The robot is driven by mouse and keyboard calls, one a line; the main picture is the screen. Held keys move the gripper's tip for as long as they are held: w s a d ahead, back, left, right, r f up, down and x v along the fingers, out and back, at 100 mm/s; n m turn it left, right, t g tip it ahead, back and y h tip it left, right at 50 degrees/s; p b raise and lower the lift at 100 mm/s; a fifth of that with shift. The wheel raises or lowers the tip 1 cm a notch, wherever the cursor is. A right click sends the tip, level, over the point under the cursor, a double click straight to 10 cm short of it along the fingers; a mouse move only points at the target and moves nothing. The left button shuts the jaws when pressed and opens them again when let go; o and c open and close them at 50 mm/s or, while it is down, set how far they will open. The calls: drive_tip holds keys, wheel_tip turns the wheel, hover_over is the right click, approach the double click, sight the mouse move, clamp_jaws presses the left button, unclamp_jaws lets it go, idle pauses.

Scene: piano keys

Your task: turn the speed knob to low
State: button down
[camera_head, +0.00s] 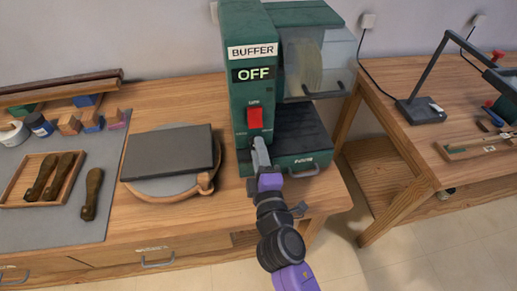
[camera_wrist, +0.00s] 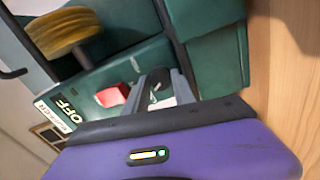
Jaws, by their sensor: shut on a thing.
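The green buffer machine (camera_head: 252,85) stands on the wooden bench, with a BUFFER label and an OFF sign on its front. A red switch (camera_head: 255,117) sits below the sign; it also shows in the wrist view (camera_wrist: 112,95). My gripper (camera_head: 260,146) reaches the machine's front just below the red switch. In the wrist view my fingers (camera_wrist: 158,90) are shut on a dark round speed knob (camera_wrist: 159,78). In the head view my fingers mostly hide the knob. Its pointer and setting marks cannot be read.
A buffing wheel (camera_head: 303,62) sits behind a clear guard at the machine's right. A dark slab (camera_head: 168,151) lies on a round board to the left. A tray (camera_head: 14,193) of wooden-handled tools is farther left. A second bench with a lamp (camera_head: 420,111) stands right, across a gap.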

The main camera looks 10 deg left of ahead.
drive_tip(key=shift+a+n, duration=0.1)
drive_tip(key=shift+n, duration=0.8)
drive_tip(key=c, duration=1.1)
unclamp_jaws()
drive_tip(key=shift+o, duration=0.2)
drive_tip(key=shift+f, duration=0.1)
